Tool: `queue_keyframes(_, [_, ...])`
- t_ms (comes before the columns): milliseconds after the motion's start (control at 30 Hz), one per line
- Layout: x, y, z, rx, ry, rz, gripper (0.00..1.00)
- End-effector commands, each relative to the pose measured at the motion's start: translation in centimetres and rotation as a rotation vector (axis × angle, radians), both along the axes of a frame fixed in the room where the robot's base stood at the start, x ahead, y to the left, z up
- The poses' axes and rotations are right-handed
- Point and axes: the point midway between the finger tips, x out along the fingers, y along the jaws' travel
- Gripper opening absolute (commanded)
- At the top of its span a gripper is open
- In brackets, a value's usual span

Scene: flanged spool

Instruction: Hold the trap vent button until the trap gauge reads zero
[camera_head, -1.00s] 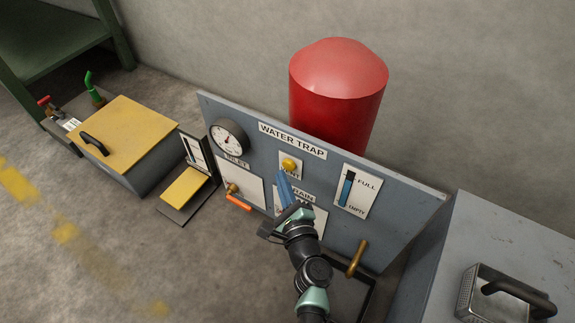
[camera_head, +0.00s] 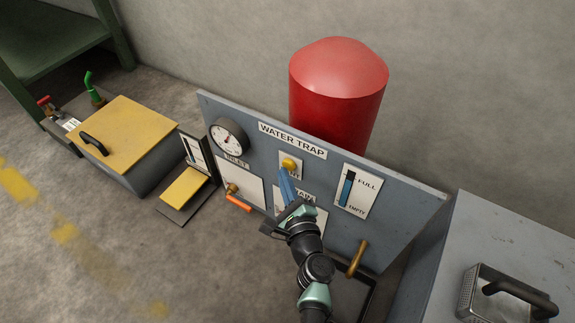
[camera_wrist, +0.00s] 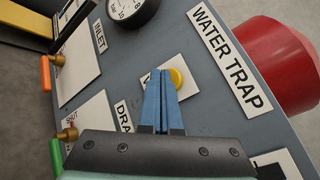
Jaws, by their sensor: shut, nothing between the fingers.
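The yellow vent button (camera_head: 289,163) sits on a white plate on the grey WATER TRAP panel (camera_head: 335,225). In the wrist view the button (camera_wrist: 177,78) shows just beyond the blue fingertips. My gripper (camera_head: 284,172) is shut and empty, its tips at or very near the button's lower edge. I cannot tell whether they touch it or whether it is pressed in. The round trap gauge (camera_head: 228,137) is at the panel's upper left. Its dark needle shows, but the reading is too small to tell. The gauge (camera_wrist: 130,8) is cut off in the wrist view.
An orange inlet handle (camera_head: 238,203) sits left of my gripper, and a brass lever (camera_head: 357,258) right of it. A green drain handle (camera_wrist: 56,155) is near my gripper. A level indicator (camera_head: 348,189) is at right. A red tank (camera_head: 336,100) stands behind the panel.

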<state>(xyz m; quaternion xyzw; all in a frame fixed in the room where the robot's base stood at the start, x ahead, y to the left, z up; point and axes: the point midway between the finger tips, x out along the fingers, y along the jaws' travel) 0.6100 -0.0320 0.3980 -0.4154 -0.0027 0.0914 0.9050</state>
Motion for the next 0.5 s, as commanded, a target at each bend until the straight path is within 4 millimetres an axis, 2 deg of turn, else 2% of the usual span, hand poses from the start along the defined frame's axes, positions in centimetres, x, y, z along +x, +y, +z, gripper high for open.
queue_keyframes(500, [0.44,-0.34,-0.03,0.0,0.0,0.0,0.0])
